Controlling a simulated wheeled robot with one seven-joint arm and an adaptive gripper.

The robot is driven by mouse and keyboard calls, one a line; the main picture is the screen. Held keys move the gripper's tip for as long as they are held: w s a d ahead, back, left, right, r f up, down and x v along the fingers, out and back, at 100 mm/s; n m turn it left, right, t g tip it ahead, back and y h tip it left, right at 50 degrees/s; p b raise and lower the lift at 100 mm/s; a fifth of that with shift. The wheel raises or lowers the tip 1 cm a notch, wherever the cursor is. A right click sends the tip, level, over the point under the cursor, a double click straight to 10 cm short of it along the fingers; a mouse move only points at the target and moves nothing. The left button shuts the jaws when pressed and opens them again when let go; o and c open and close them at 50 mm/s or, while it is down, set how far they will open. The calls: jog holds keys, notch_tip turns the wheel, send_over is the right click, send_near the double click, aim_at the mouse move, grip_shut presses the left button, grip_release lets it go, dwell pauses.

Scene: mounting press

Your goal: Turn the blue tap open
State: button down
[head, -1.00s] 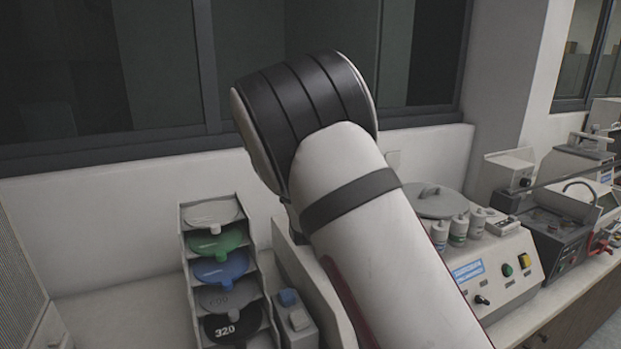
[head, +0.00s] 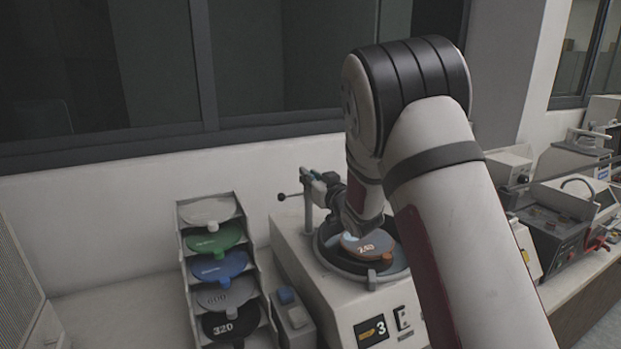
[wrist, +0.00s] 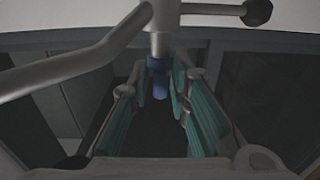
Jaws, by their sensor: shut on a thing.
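The blue tap (wrist: 159,78) sits at the lower end of a metal spout in the wrist view, between the teal-padded fingers of my gripper (wrist: 160,84). My gripper is shut on it. In the head view my gripper (head: 325,184) is small and partly hidden by my wrist, beside the upright post (head: 308,206) at the back of the polishing machine (head: 330,290). The tap itself cannot be made out in the head view.
A disc marked 240 (head: 367,245) lies over the machine's round bowl, just below my wrist. A rack of coloured discs (head: 188,235) stands to the left. A black-knobbed lever (head: 282,197) sticks out left of the post. More equipment (head: 560,230) stands at right.

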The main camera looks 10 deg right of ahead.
jog(key=c, duration=1.7)
grip_release()
jog(key=v, duration=1.2)
